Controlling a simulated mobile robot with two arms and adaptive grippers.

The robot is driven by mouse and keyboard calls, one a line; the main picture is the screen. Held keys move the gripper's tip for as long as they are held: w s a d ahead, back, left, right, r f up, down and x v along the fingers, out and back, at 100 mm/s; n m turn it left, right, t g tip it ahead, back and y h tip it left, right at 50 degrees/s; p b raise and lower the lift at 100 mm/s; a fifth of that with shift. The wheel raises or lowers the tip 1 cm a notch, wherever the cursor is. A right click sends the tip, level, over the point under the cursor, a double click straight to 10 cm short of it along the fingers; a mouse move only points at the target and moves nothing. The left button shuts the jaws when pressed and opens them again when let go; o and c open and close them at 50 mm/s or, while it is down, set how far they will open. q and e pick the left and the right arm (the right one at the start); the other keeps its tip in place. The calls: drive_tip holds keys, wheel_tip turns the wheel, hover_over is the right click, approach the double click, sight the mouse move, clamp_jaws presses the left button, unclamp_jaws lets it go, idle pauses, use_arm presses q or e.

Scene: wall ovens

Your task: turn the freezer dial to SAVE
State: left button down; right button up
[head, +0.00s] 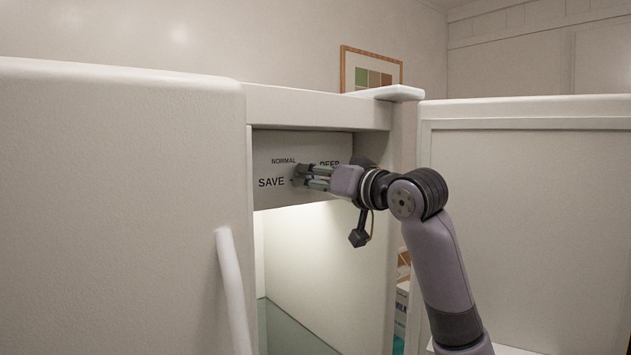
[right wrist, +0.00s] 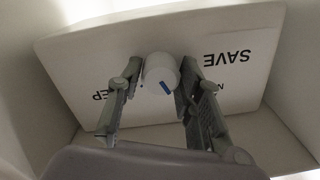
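The dial (right wrist: 160,68) is a white round knob with a blue mark, on a pale panel (right wrist: 85,50) inside the freezer. In the right wrist view the panel is upside down, with SAVE at right and DEEP partly covered at lower left. The blue mark points down and slightly right there, away from SAVE, roughly toward the mostly hidden NORMAL label. My right gripper (right wrist: 161,73) has one finger on each side of the dial, closed against it. In the head view my right gripper (head: 302,175) covers the dial; SAVE and NORMAL show left of it. My left gripper is out of view.
A large white door (head: 120,200) with a long handle (head: 231,290) fills the left. An open door (head: 530,220) stands at right behind my right arm. The lit compartment (head: 325,260) below the panel is open space. A framed picture (head: 372,70) hangs behind.

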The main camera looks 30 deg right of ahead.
drive_tip(key=c, duration=0.6)
drive_tip(key=shift+c, duration=0.2)
drive_tip(key=shift+n, duration=0.3)
drive_tip(key=n+p, duration=0.3)
drive_tip(key=n, duration=0.3)
drive_tip(key=shift+r, duration=0.2)
drive_tip(key=n+p, duration=0.3)
drive_tip(key=n, duration=0.1)
drive_tip(key=shift+f+n+p, duration=0.1)
drive_tip(key=shift+n+p, duration=0.45)
drive_tip(key=shift+n, duration=0.65)
